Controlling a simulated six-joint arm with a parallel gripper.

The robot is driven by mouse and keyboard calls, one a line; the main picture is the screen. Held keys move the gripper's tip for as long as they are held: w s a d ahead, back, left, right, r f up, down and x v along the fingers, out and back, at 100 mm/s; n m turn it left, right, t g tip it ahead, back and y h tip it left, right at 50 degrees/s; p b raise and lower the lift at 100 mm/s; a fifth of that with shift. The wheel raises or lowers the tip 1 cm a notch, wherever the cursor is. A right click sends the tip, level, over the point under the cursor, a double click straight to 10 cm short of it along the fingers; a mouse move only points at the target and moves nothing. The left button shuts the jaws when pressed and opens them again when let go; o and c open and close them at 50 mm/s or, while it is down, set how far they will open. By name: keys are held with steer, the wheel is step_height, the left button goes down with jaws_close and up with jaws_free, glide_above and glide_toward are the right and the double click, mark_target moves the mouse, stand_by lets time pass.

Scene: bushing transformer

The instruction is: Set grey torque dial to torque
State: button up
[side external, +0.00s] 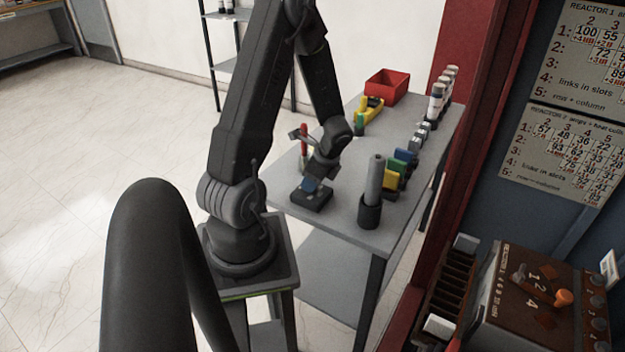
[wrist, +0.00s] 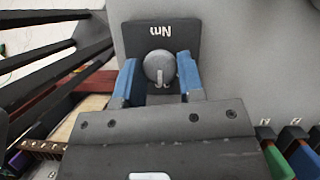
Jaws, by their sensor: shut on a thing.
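The grey torque dial (wrist: 158,64) is a round knob with a pale hook-shaped mark near its lower edge. It sits on a dark box (wrist: 128,36) with an upside-down "Nm" label in the wrist view. My gripper (wrist: 157,76) has its blue fingers on the left and right of the dial, shut on it. In the side view the dark box (side external: 316,201) lies on the table near its front left part. My gripper (side external: 310,184) points down onto it there and hides the dial.
The grey table (side external: 337,215) also holds a dark cylinder stand (side external: 369,212), several coloured blocks (side external: 402,160) along the right and a red bin (side external: 386,86) at the back. A red-handled tool (side external: 304,140) is close to my wrist. A control panel (side external: 540,310) stands at the lower right.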

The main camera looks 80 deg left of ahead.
steer(key=o, duration=0.9)
steer(key=v, duration=1.4)
steer(key=shift+f, duration=0.1)
steer(key=shift+w, duration=0.1)
steer(key=s+d+r+n+t+h, duration=0.1)
steer(key=d+r+n+t, duration=0.1)
steer(key=d, duration=0.6)
steer(key=s+d+r+n+t+h, duration=0.1)
steer(key=d+r+n+t, duration=0.2)
steer(key=d+r, duration=0.3)
steer(key=s+d+r+n+t, duration=0.1)
steer(key=d+r+t, duration=0.3)
steer(key=d, duration=0.6)
steer(key=shift+d+r+n+h, duration=0.2)
steer(key=shift+d+n+h, duration=0.2)
steer(key=shift+n, duration=0.4)
